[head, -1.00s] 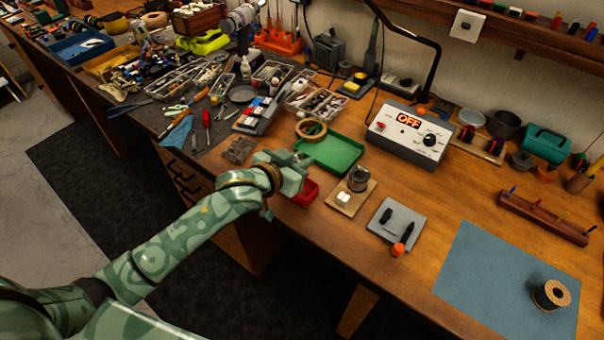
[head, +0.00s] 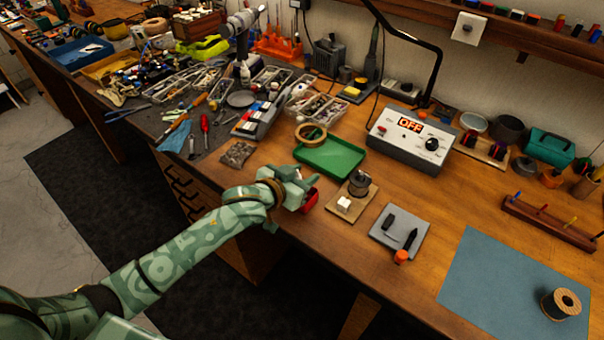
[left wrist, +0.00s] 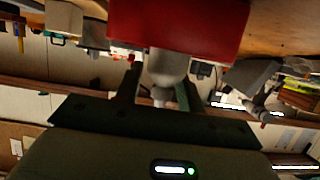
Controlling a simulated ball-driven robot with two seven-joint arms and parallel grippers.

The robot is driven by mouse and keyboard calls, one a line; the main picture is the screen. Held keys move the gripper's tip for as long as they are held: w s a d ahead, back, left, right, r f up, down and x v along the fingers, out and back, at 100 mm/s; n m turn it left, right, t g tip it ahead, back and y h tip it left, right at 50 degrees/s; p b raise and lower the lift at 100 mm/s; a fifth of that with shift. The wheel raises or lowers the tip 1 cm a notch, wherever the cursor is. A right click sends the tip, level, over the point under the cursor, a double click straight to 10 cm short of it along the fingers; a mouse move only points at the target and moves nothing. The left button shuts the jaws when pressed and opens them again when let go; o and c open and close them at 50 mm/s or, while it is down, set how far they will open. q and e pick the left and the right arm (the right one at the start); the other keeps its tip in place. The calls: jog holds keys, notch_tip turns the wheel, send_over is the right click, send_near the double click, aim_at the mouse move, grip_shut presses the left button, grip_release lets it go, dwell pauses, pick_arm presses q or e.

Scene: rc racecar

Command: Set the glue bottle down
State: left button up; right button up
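In the left wrist view, a pale bottle-like piece with a narrow tip, which I take as the glue bottle (left wrist: 166,72), sits between the two dark fingers (left wrist: 160,90). The fingers flank it closely. My right gripper is out of view.
A green tray (head: 330,156) lies just behind the gripper, with a tape ring (head: 311,133) at its edge. A wooden stand with a spool (head: 358,186) is to the right, then a grey pad (head: 384,234). Bare wood lies around the blue mat (head: 480,275).

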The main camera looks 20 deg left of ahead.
pick_arm(q)
jog(key=shift+s+r, duration=0.2)
jog(key=shift+r, duration=0.05)
jog(key=p+v, duration=0.3)
jog(key=v, duration=0.8)
jog(key=shift+s+a, duration=0.25)
